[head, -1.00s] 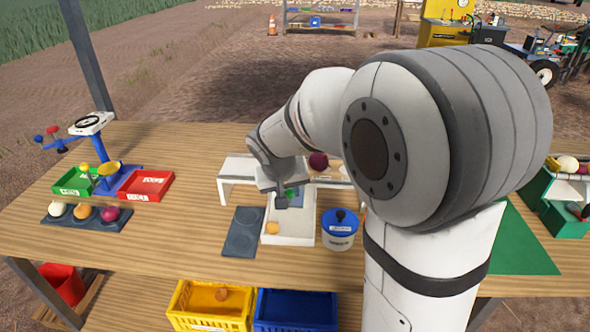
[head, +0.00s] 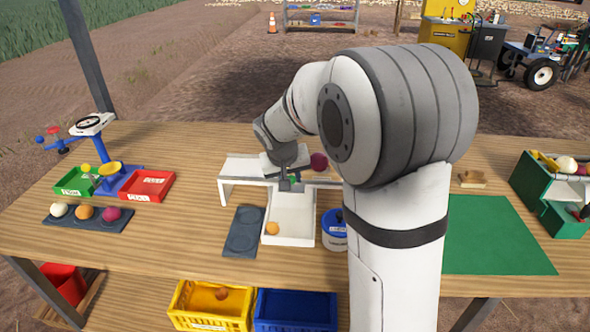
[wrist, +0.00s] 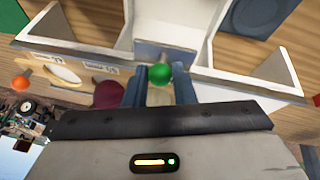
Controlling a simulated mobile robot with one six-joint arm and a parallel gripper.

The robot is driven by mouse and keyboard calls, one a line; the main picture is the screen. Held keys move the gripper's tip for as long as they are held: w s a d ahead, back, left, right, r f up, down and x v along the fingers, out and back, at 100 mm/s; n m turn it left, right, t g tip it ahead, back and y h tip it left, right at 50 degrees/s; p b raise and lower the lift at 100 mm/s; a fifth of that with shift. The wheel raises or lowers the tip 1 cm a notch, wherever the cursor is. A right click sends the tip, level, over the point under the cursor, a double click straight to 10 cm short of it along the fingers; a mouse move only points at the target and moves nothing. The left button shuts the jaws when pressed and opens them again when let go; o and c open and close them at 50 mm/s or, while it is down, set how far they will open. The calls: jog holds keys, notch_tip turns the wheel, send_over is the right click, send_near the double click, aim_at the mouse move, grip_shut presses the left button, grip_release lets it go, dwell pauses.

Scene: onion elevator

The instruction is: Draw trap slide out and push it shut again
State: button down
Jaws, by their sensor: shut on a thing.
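The trap slide's green knob (wrist: 159,75) sits between the two blue-grey fingers of my gripper (wrist: 158,88) in the wrist view. My gripper is shut on it. In the head view the knob (head: 293,180) shows as a small green patch beside my gripper (head: 285,185), at the back end of the white tray (head: 291,238). A white raised stand (head: 240,170) spans behind the tray. Most of the slide is hidden by the gripper and wrist, so how far out it stands is unclear.
An orange onion (head: 272,228) lies in the tray. A blue-lidded pot (head: 333,236) stands right of the tray, partly behind my arm. A dark pad (head: 244,231) lies left of it.

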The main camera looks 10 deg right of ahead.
jog(key=c, duration=1.1)
grip_release()
jog(key=shift+w+r+p, duration=0.1)
jog(key=shift+r+p, duration=1.7)
jog(key=shift+r, duration=1.25)
